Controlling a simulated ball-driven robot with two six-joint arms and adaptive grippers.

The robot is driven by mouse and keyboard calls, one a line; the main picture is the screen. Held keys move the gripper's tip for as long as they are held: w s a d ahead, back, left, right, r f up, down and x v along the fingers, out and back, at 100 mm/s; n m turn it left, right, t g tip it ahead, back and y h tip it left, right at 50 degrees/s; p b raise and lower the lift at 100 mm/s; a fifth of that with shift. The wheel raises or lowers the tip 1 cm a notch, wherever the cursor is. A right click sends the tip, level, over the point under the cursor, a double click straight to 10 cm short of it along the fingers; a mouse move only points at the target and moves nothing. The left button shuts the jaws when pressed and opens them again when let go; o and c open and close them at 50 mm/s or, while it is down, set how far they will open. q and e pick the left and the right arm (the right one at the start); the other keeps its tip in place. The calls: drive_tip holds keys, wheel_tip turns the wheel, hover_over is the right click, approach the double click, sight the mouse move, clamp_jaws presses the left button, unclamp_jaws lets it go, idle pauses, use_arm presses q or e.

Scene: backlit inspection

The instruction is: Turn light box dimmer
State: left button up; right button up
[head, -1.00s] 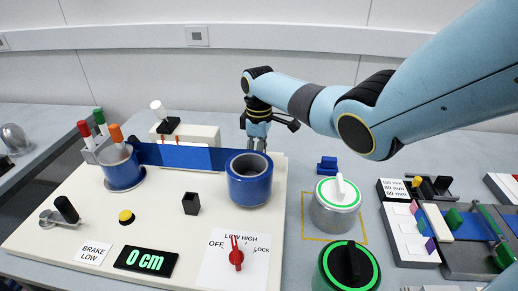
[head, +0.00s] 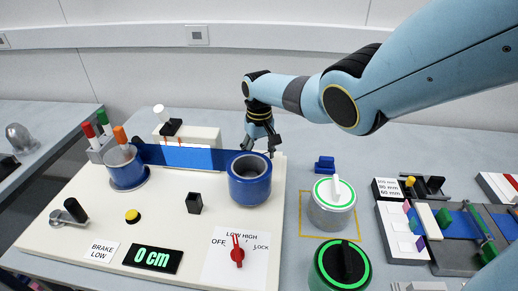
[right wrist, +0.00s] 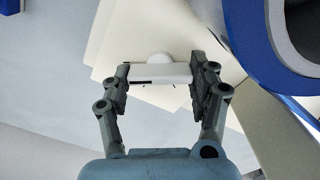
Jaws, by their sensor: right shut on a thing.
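My right gripper (head: 262,138) is at the back right corner of the cream board, behind the right blue roll. In the right wrist view the same gripper (right wrist: 163,76) has its two fingers shut on the ends of a white bar (right wrist: 160,73). A pale rounded part shows just beyond the bar. In the head view the bar is hidden behind the roll and fingers. I cannot tell for certain that the bar is the dimmer. A red knob (head: 238,253) on a plate marked OFF, LOW, HIGH, LOCK stands at the board's front right. My left gripper is out of view.
The right blue roll (head: 249,190) stands close in front of the gripper. A blue strip (head: 183,155) runs to the left roll (head: 127,175). A white-topped canister (head: 332,207) and a green-rimmed one (head: 341,270) stand right of the board (head: 70,245).

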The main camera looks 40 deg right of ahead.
drive_tip(key=shift+w+d+r+m, duration=0.1)
drive_tip(key=shift+w+r+m, duration=0.05)
drive_tip(key=shift+m, duration=0.25)
drive_tip(key=o, duration=0.8)
drive_tip(key=shift+c, duration=0.2)
drive_tip(key=shift+o, duration=0.7)
wheel_tip(320, 180, up, 12)
